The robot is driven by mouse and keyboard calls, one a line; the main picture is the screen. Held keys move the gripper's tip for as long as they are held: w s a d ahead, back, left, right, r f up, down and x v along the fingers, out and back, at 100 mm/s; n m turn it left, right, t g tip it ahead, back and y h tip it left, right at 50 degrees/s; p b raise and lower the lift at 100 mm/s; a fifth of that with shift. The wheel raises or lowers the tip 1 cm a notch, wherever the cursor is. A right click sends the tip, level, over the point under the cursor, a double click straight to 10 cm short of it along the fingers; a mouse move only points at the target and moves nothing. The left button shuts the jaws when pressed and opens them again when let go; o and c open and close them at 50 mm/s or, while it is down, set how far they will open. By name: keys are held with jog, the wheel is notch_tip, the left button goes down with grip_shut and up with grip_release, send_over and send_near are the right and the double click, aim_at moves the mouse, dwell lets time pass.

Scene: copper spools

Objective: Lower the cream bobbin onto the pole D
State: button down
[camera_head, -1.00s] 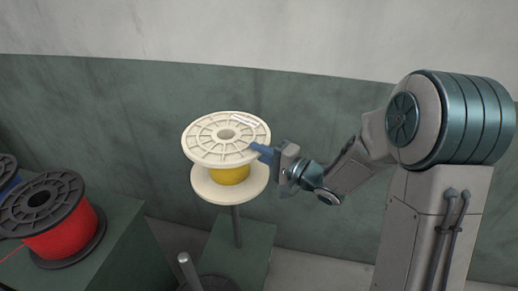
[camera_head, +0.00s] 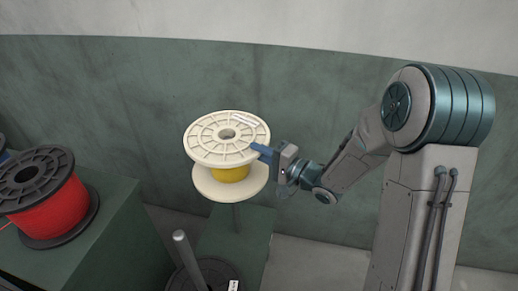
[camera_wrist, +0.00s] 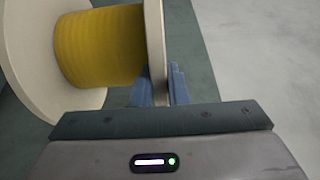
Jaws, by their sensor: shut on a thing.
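The cream bobbin (camera_head: 212,153), wound with yellow, is held up in the air with its flanges roughly level. My gripper (camera_head: 260,150) is shut on the right edge of its upper flange. The wrist view shows the fingers (camera_wrist: 160,88) on either side of that cream flange (camera_wrist: 155,40), beside the yellow winding (camera_wrist: 98,45). A second, bare pole (camera_head: 187,258) stands nearer. No letter is readable, so I cannot tell which pole is D.
A dark disc (camera_head: 220,274) lies around the foot of the nearer pole, with a small white label (camera_head: 234,286). A red spool (camera_head: 50,212) sits on a green block (camera_head: 115,220) at left. The wall is behind.

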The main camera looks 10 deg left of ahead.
notch_tip(320, 180, down, 35)
jog(key=b, duration=2.3)
jog(key=shift+f, duration=0.2)
dwell(0.5)
jog(key=shift+f, duration=0.35)
dwell(0.5)
jog(key=c, duration=1.3)
grip_release()
jog(key=shift+c, duration=0.2)
jog(key=p+v, duration=0.2)
jog(key=v, duration=1.2)
